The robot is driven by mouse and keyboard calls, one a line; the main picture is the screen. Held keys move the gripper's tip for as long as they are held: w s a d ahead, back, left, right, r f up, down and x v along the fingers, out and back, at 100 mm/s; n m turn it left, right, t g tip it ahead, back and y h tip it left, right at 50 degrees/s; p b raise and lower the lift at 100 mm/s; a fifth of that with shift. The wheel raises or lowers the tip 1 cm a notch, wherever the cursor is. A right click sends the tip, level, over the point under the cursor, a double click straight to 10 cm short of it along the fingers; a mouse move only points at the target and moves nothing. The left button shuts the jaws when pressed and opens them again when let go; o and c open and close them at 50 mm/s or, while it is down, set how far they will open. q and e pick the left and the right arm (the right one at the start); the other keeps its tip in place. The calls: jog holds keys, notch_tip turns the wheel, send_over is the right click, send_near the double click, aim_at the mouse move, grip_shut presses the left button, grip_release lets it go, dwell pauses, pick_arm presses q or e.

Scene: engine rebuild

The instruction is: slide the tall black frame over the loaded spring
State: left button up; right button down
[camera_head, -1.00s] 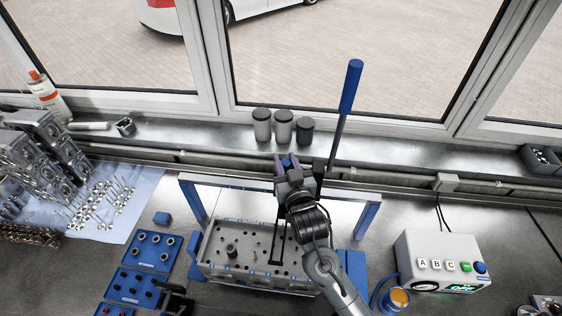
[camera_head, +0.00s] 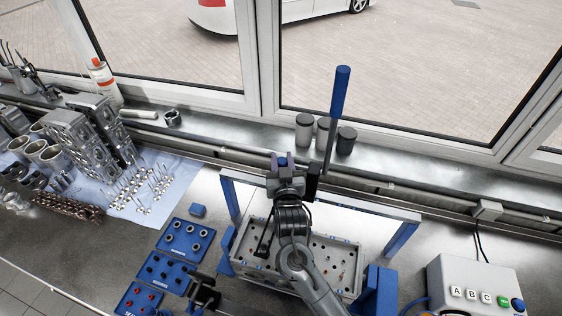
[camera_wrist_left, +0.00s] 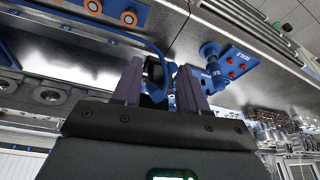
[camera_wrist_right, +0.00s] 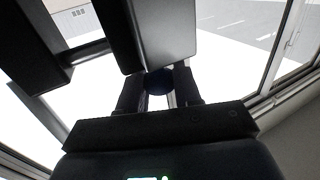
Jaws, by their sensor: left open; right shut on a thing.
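I cannot pick out the loaded spring in the head view; the frame and my right arm cover that area. My left gripper (camera_head: 204,292) is low beside the blue trays; its fingers stand apart in the left wrist view (camera_wrist_left: 160,88).
Blue trays (camera_head: 162,270) with small parts lie left. A control box (camera_head: 475,285) stands right. Several valves (camera_head: 140,188) lie on a cloth at the left. Canisters (camera_head: 323,132) stand on the sill behind.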

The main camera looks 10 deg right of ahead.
jog(key=c, duration=0.9)
grip_release()
jog(key=shift+r, duration=0.45)
jog(key=shift+c, duration=0.2)
jog(key=shift+o, duration=0.4)
jog(key=shift+f, duration=0.2)
jog(key=shift+s+f, duration=0.1)
jog(key=shift+s, duration=0.4)
jog(key=s+b, duration=0.2)
jog(key=s, duration=0.8)
